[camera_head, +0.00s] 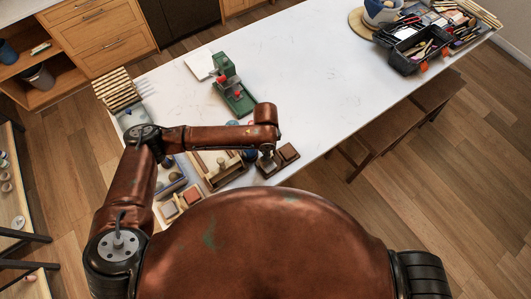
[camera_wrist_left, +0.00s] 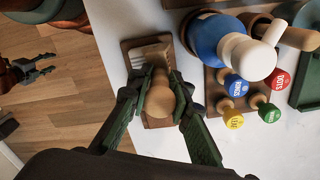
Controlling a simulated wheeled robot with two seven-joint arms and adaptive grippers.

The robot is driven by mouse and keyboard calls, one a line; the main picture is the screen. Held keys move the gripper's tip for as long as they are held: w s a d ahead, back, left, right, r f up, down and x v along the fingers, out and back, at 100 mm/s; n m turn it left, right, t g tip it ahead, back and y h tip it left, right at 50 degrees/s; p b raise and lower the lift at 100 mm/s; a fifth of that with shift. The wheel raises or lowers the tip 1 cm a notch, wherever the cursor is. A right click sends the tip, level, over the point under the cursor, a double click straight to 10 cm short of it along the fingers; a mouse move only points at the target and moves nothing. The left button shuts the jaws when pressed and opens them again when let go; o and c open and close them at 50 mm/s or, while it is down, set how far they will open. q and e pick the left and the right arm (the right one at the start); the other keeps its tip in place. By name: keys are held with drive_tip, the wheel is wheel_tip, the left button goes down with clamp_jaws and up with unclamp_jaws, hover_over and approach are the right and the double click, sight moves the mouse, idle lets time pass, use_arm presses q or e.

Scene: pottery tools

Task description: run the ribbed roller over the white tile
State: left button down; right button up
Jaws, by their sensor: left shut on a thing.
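My left gripper (camera_wrist_left: 163,108) is closed around a round wooden handle (camera_wrist_left: 160,93), with one dark green finger on each side. The handle stands over a brown wooden tray (camera_wrist_left: 127,43) holding a pale piece with ribbed lines (camera_wrist_left: 151,54). I cannot tell whether this pale piece is a tile or part of a tool; the handle and fingers hide the tray's near part. In the head view my left gripper (camera_head: 267,154) is low at the table's near edge. A white square slab (camera_head: 198,64) lies behind the green press. No ribbed roller is clearly identifiable.
The green press (camera_head: 233,88) stands farther back. The table's middle (camera_head: 320,70) is clear; a black toolbox (camera_head: 418,50) sits far right.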

use_arm(q)
drive_tip(key=shift+s, duration=0.1)
drive_tip(key=shift+s+d+p, duration=0.25)
drive_tip(key=shift+p, duration=0.1)
drive_tip(key=shift+s+d, duration=0.1)
drive_tip(key=shift+s, duration=0.05)
drive_tip(key=shift+f, duration=0.15)
drive_tip(key=shift+s, duration=0.15)
drive_tip(key=shift+s+d+p, duration=0.3)
drive_tip(key=shift+d+p, duration=0.05)
drive_tip(key=shift+p, duration=0.4)
drive_tip(key=shift+r, duration=0.2)
drive_tip(key=shift+s+d, duration=0.1)
drive_tip(key=shift+d, duration=0.05)
